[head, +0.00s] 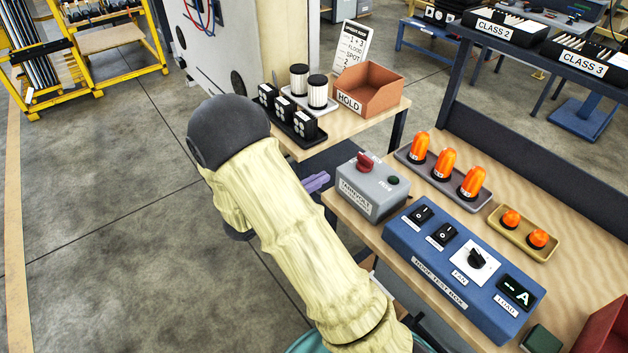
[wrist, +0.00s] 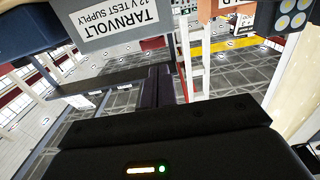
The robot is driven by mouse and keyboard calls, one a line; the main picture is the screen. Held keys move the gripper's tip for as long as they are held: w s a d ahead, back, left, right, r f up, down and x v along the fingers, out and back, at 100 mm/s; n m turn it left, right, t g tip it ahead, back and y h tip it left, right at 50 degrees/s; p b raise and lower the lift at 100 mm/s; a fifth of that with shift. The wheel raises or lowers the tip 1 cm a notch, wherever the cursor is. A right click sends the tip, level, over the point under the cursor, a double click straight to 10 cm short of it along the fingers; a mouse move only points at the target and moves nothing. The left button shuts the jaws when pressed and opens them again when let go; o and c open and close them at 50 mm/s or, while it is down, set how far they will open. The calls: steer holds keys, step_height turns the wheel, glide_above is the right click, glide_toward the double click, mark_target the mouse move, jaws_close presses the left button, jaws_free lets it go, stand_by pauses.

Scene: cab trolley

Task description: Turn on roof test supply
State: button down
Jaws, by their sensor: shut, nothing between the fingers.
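The grey Tarnvolt 12 V test supply (head: 375,190) sits on the wooden bench, with a red rotary knob (head: 365,162) and a dark green round button or lamp (head: 393,180) on top. Its front label shows upside down in the wrist view (wrist: 115,28); its top controls are hidden there. My gripper (head: 318,182) is left of the supply, beside the bench edge, apart from it. In the wrist view my gripper's fingers (wrist: 158,84) are together and empty, pointing past the supply's label. The blue roof test box (head: 458,265) stands right of the supply, with two rockers and a black knob.
A grey tray (head: 408,156) holds orange beacons behind the supply, and a tan tray (head: 497,220) holds smaller ones. A side table carries a brown HOLD bin (head: 372,92), black lamps (head: 300,124) and white cylinders (head: 318,96). Open floor lies left of my arm.

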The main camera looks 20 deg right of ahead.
mark_target(360, 157)
steer(key=p+x, duration=0.1)
steer(key=x, duration=0.9)
steer(key=shift+w+d+p, duration=0.1)
steer(key=shift+d+p, duration=0.1)
steer(key=shift+p, duration=0.1)
